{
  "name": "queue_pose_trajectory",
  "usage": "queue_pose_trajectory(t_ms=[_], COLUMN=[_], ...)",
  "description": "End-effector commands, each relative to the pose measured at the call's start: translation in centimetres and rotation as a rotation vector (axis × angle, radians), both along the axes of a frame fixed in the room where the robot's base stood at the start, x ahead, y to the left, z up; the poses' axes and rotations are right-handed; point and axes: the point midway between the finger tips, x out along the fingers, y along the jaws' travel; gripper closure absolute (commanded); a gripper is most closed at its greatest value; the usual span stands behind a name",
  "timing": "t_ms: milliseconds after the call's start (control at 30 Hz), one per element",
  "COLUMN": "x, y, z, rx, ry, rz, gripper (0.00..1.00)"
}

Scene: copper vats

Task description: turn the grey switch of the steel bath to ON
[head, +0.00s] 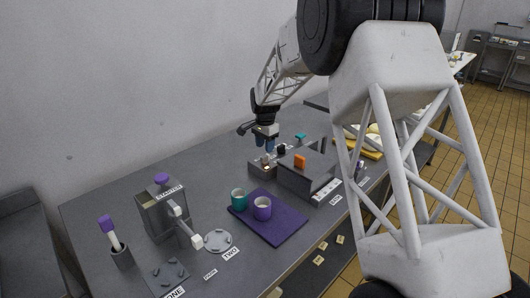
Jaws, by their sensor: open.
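My gripper (264,146) is open, with its bluish fingers pointing down. It is over a small grey box (257,167) at the back of the bench, just left of a larger grey steel box (308,183). The larger one may be the steel bath, but I cannot read a name on it. An orange block (300,161) and a black knob (281,150) show at its top and left side. Small fittings show just under my fingers. I cannot make out the grey switch or its setting, nor whether my fingers touch anything.
A purple mat (283,228) holds a teal cup (239,199) and a purple cup (262,208). A grey box labelled STARTER (160,216), a holder with a purple-topped stick (122,257) and a round plate (218,242) stand at front left. The back left bench is clear.

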Motion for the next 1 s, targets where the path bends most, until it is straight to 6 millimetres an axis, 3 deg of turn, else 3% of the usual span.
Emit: queue_pose_trajectory(t_ms=[267,733,1000], x=[0.0,-0.1,-2.2], y=[0.0,-0.1,-1.4], z=[2.4,2.8,4.8], rx=[0.0,0.0,0.001], ry=[0.0,0.0,-0.011], rz=[0.0,0.001,0.034], gripper=[0.57,0.57,0.57])
